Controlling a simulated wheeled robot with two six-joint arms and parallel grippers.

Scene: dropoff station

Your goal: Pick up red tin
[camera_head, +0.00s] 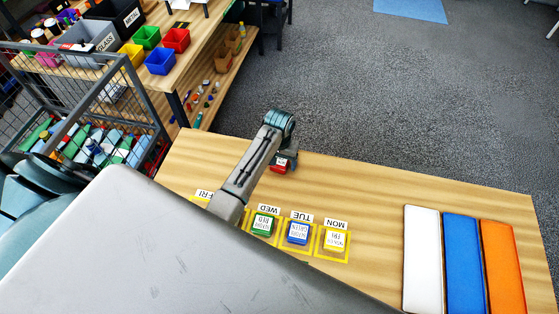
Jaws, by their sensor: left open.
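The red tin (278,169) is on the wooden table near its far edge, small and partly hidden by my left gripper (287,161). My left arm reaches over the table, and the gripper is open and points down right at the tin. I cannot tell whether its fingers touch or straddle the tin. My right gripper is not in view.
White (421,258), blue (464,262) and orange (502,264) panels lie at right. A wire cage (140,95) stands left. The table's far right is clear.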

